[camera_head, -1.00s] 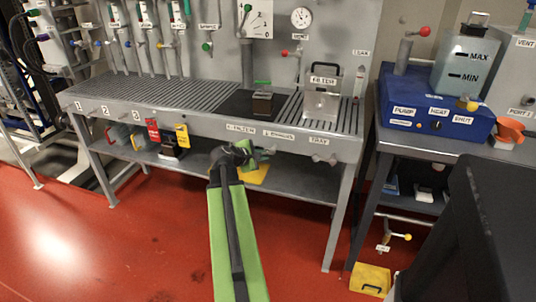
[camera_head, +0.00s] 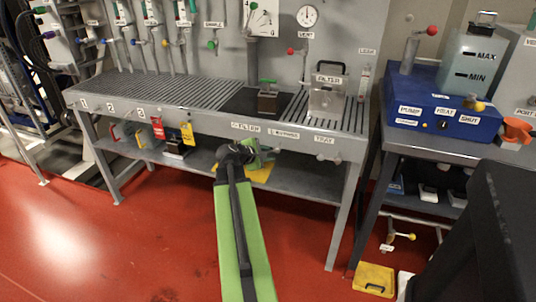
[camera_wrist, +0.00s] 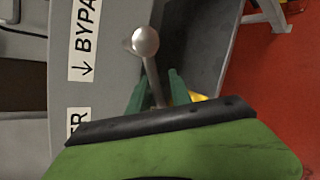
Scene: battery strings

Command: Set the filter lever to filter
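The filter lever (camera_wrist: 146,42) is a grey rod with a round ball knob, large in the wrist view. Its knob stands beyond my fingertips, beside the BYPASS label (camera_wrist: 84,42) on the bench's front panel. My gripper (camera_wrist: 158,84) has its two green fingers apart, one on each side of the rod, with a gap showing; contact cannot be told. The rod's lower end is hidden behind my gripper body. In the head view my gripper (camera_head: 262,156) is at the bench front, below the FILTER label (camera_head: 245,127), and mostly hides the lever.
The metal bench (camera_head: 205,115) has a lower shelf (camera_head: 300,184) below my gripper. A FILTER-labelled metal box (camera_head: 327,98) stands on the tray at right. A blue pump unit (camera_head: 440,105) is on the right-hand table. Red floor in front is open.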

